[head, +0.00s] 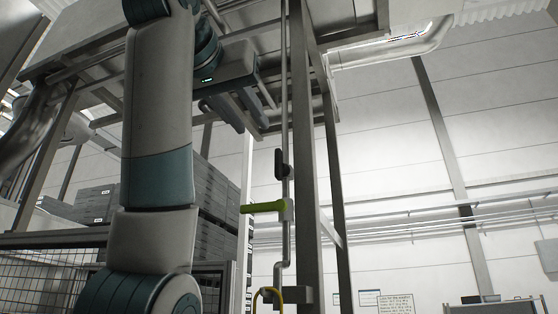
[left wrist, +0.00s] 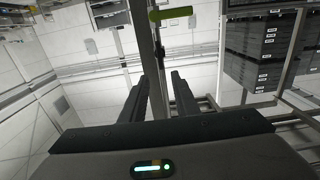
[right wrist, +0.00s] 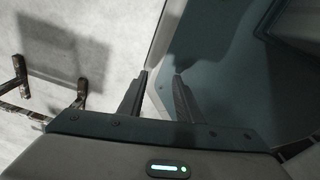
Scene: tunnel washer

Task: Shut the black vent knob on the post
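The black vent knob (head: 281,163) sits on a thin grey vertical pipe beside the dark post (head: 305,180). Its long side stands upright, along the pipe. A green lever handle (head: 263,207) sticks out left below it. My left gripper (head: 250,117) is raised above and left of the knob, apart from it. In the left wrist view its fingers (left wrist: 161,76) are spread and empty; the black knob (left wrist: 160,52) and green handle (left wrist: 171,13) show beyond them. My right gripper (right wrist: 160,74) is open and empty in the right wrist view, outside the head view.
A metal frame (head: 345,35) hangs overhead close to my left gripper. Stacked grey crates (head: 215,195) and a mesh fence (head: 45,272) stand at the left. Space right of the post is open.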

